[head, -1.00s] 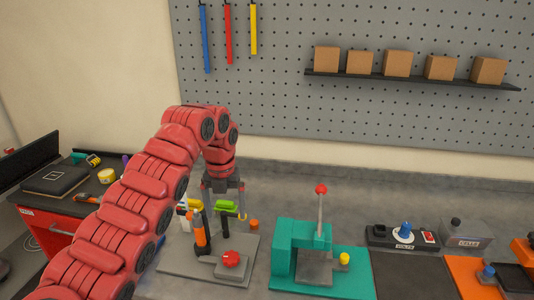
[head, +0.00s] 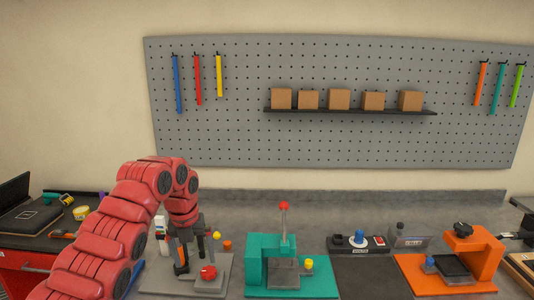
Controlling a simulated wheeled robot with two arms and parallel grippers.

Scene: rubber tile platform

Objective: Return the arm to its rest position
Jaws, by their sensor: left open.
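My left arm (head: 125,215) is red and segmented. It comes in from the lower left, arches up and bends down at its far end. Its left gripper (head: 189,242) points down over the back of a grey base plate (head: 160,284). The jaws are open, and I see nothing held between them. A black and orange upright part (head: 181,265) stands just below and in front of the gripper, so the exact gap is hard to tell. A red knob (head: 208,272) sits on the plate in front. My right gripper is out of view.
A teal fixture (head: 257,267) with a red-tipped lever (head: 284,207) stands right of the plate. An orange fixture (head: 484,258) is farther right. A red cabinet (head: 20,272) is at left. Wooden blocks sit on a black shelf (head: 350,110) on the pegboard (head: 230,130).

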